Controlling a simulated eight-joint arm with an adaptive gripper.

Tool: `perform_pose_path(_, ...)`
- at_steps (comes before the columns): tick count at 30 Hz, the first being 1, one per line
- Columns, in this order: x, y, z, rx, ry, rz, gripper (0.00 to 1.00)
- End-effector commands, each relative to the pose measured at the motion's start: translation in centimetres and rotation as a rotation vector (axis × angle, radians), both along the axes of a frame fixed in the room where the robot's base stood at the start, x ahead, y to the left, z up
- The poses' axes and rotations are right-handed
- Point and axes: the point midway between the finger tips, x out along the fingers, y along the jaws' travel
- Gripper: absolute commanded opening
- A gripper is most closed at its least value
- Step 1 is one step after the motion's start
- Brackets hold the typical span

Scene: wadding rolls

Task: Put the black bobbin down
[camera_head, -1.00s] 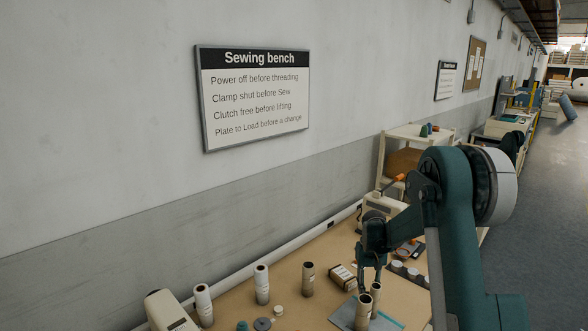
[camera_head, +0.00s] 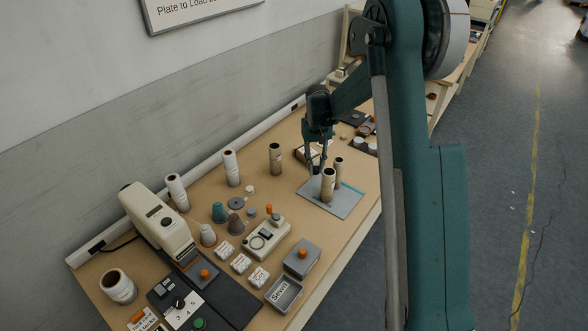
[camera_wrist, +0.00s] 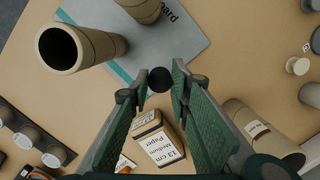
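My gripper (camera_head: 318,170) is over the bench, just behind two brown tubes beside it in the head view. In the wrist view my gripper (camera_wrist: 160,80) has its two green fingers drawn close around a small dark round thing, which I take for the black bobbin (camera_wrist: 160,79). It sits between the fingertips and appears to touch both. The bobbin is too small or hidden to make out in the head view. Its height above the bench is hard to tell.
A paper box (camera_wrist: 160,147) lies beneath the fingers. Bare bench (camera_head: 290,205) lies left of the board.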

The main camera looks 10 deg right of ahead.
Motion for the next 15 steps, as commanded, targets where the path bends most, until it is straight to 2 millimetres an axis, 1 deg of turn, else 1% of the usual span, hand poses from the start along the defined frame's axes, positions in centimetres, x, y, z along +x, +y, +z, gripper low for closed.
perform_pose_path(1,-0.4,1.7,0.6,0.001,0.0,0.005,0.15)
perform_pose_path(3,-1.1,3.7,1.3,0.001,0.0,0.006,0.15)
perform_pose_path(9,-3.2,9.1,3.1,0.002,0.0,0.008,0.15)
perform_pose_path(12,-4.0,11.1,3.8,0.002,0.0,0.008,0.15)
perform_pose_path(15,-4.8,12.6,4.3,0.002,0.0,0.007,0.15)
